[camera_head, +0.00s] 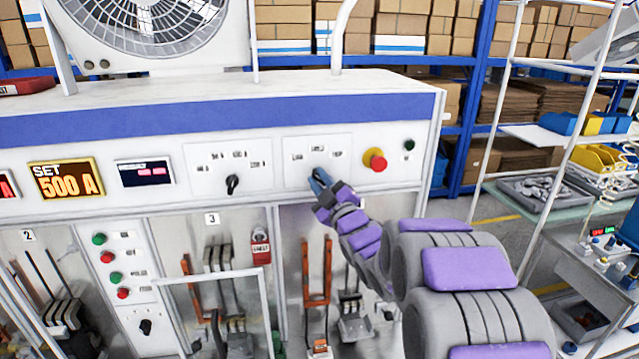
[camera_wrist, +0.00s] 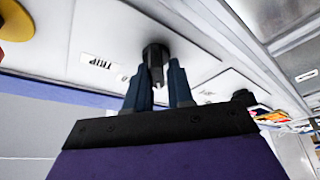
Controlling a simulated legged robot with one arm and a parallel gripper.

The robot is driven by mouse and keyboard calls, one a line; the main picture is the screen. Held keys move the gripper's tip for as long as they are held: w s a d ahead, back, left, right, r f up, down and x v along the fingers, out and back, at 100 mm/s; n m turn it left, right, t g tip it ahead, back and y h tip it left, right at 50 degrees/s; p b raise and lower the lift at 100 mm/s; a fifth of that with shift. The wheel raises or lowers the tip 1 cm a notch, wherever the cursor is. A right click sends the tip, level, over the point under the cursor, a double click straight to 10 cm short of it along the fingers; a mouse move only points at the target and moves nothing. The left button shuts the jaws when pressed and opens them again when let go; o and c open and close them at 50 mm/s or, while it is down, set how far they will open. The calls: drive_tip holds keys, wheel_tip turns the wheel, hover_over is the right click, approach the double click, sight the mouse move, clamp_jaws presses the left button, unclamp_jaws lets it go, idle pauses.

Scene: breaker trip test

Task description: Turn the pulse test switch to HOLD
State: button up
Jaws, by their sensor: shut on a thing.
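The pulse test switch appears to be the black rotary knob (camera_wrist: 156,54) on a white panel (camera_head: 296,178) with three small labels around it. In the wrist view the knob stands between the two dark fingers of my gripper (camera_wrist: 160,80), which is shut on it. In the head view my gripper (camera_head: 319,182) reaches the knob from the lower right and hides most of it. The labels are too small to read there, so the knob's setting cannot be told. A label reading TRIP (camera_wrist: 101,63) shows left of the knob in the wrist view.
Another black rotary knob (camera_head: 232,184) sits on the panel to the left. A red button on a yellow base (camera_head: 375,160) is close on the right. An amber display (camera_head: 66,181) reads SET 500 A. Breakers and a clear-framed door (camera_head: 215,277) lie below.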

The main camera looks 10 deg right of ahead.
drive_tip(key=shift+d+f, duration=0.25)
drive_tip(key=shift+d, duration=0.05)
clamp_jaws()
drive_tip(key=shift+a+f+m+b, duration=0.15)
drive_tip(key=shift+m+b, duration=0.25)
drive_tip(key=shift+b, duration=0.05)
drive_tip(key=m+h+b, duration=0.1)
drive_tip(key=m+b, duration=0.2)
drive_tip(key=m, duration=0.1)
drive_tip(key=m+t+h+b, duration=0.1)
drive_tip(key=m+h+b, duration=0.1)
drive_tip(key=m+b, duration=0.1)
drive_tip(key=shift+a+f+m+t, duration=0.2)
drive_tip(key=shift+m+t, duration=0.1)
drive_tip(key=shift+m, duration=0.2)
drive_tip(key=shift+r+m+h+b, duration=0.15)
drive_tip(key=shift+m+h+b, duration=0.95)
drive_tip(key=shift+m, duration=0.6)
drive_tip(key=shift+m+h, duration=0.3)
